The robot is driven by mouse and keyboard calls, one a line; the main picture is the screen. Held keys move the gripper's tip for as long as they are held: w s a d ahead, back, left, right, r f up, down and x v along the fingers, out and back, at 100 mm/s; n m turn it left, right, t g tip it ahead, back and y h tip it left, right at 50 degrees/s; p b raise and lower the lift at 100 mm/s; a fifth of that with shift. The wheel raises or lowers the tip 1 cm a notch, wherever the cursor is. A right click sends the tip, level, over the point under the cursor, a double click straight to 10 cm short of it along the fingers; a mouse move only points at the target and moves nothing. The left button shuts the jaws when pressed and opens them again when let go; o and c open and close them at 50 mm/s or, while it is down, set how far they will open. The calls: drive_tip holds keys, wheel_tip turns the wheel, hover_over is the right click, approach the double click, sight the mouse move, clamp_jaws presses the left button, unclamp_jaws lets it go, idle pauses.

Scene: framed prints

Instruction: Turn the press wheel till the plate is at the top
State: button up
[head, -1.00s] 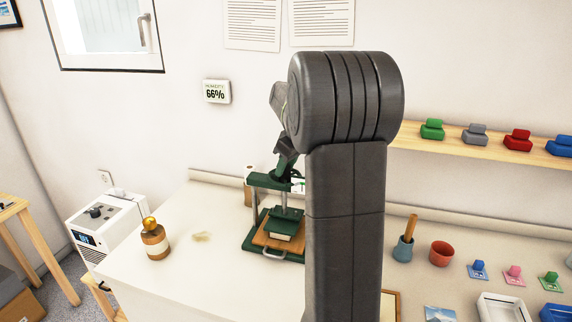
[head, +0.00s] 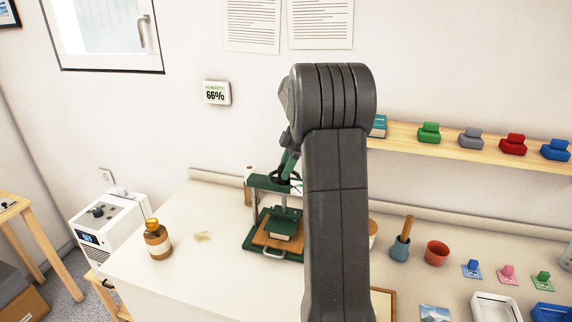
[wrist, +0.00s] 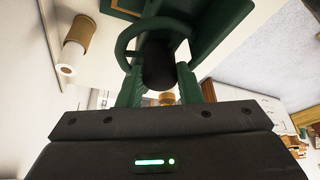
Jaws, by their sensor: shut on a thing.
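The green press (head: 258,181) stands on the white worktop with a wooden board (head: 265,240) at its base. Its green plate (head: 286,216) hangs low between the posts, close above a pale block on the board; I cannot tell whether they touch. The press wheel (head: 279,183) is a dark ring on top, partly hidden by my arm and gripper. In the wrist view, the wheel's rim (wrist: 124,38) curves around a dark middle. My gripper (head: 288,164) comes down onto the wheel from above. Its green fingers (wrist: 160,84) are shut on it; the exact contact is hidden.
An amber bottle (head: 157,242) stands left of the press. A paper roll (wrist: 70,55) stands behind it. My arm hides the worktop right of the press. A wall shelf (head: 460,148) runs above.

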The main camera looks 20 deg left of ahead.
drive_tip(key=shift+n+g+h, duration=0.3)
drive_tip(key=shift+n, duration=0.8)
drive_tip(key=shift+p, duration=0.3)
drive_tip(key=o, duration=1)
drive_tip(key=shift+w, duration=0.1)
